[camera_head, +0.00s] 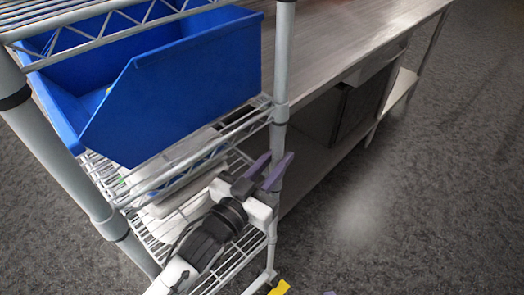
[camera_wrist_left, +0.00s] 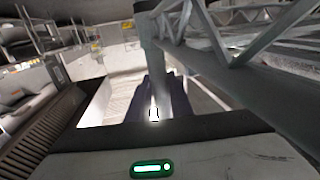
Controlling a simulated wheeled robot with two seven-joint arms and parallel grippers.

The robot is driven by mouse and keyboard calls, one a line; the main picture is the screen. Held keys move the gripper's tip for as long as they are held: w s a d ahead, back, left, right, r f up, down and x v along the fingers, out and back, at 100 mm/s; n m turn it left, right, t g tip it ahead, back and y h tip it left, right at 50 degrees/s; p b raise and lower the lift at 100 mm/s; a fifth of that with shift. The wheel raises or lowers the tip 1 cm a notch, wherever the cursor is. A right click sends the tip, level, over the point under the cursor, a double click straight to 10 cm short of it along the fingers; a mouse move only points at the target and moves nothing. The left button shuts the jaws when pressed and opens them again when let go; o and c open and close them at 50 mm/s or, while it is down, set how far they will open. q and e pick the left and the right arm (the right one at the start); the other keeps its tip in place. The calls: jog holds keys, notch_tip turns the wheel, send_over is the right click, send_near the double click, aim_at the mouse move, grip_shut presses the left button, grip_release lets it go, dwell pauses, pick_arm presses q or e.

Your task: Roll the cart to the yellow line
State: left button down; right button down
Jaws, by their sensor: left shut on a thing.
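The cart is a wire-shelf rack with round grey posts (camera_head: 282,60). It fills the left of the head view. My left gripper (camera_head: 270,168), with purple fingers, is shut on the cart's near right post, below the middle shelf. In the left wrist view the post (camera_wrist_left: 152,55) runs down between the fingers (camera_wrist_left: 155,100). A small yellow patch (camera_head: 279,287) shows at the bottom edge of the head view, by the cart's foot. I cannot tell whether it is the yellow line. A tiny purple tip at the bottom edge may be my right gripper.
A blue bin (camera_head: 180,95) sits on the cart's shelf, with pale trays (camera_head: 165,165) below it. A long metal worktable (camera_head: 350,35) with a lower shelf stands close behind the cart. The dark speckled floor (camera_head: 430,190) is clear to the right.

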pick_arm(q)
jog(key=shift+s+d, duration=0.75)
jog(key=shift+d, duration=0.1)
jog(key=c, duration=1.5)
grip_release()
jog(key=v, duration=1)
jog(key=shift+s+a, duration=0.1)
